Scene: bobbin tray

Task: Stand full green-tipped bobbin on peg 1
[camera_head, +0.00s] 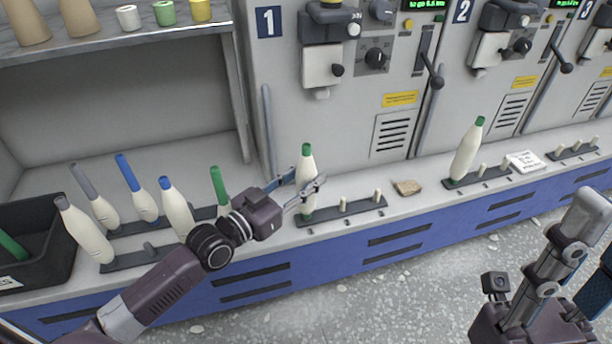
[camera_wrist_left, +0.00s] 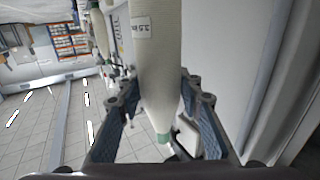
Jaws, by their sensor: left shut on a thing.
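A full white bobbin with a green tip (camera_head: 306,185) stands upright between the fingers of my left gripper (camera_head: 305,190), which is shut on it. Its lower end is at the left end of the peg strip (camera_head: 325,219) below the machine marked 1. I cannot tell whether it rests fully on the peg there. In the left wrist view the bobbin (camera_wrist_left: 160,70) runs between both blue-padded fingers, with its green end and a small label showing. My right arm is at the lower right; its fingers cannot be made out clearly.
Another green-tipped bobbin (camera_head: 468,150) stands on the strip below machine 2. Several bobbins with grey, blue and green tips stand at left, beside a black bin (camera_head: 35,225).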

